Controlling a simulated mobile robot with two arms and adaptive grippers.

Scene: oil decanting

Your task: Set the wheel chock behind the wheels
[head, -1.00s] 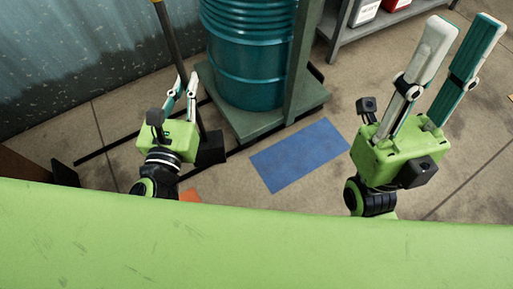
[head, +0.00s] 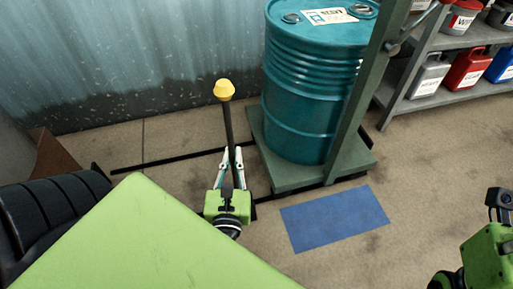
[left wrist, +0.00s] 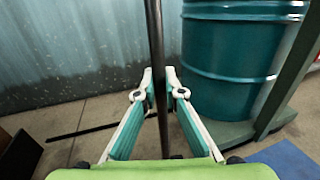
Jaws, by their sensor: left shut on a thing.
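A dark upright pole with a yellow knob (head: 225,90) on top stands left of the teal drum. My left gripper (head: 231,160) is shut on this pole. In the left wrist view the pole (left wrist: 154,40) runs between the two fingertips (left wrist: 158,78). I take the pole to be the chock's handle. A bit of black shows right of the gripper at floor level, but the gripper hides most of the pole's foot. The drum (head: 310,90) stands on a green wheeled stand (head: 300,180); its wheels are not clearly visible.
A blue mat (head: 335,217) lies on the floor in front of the stand. A grey shelf (head: 440,100) with labelled containers stands at the back right. A corrugated wall (head: 120,60) is behind. Thin black bars lie along the floor left of the stand. Floor right of the mat is clear.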

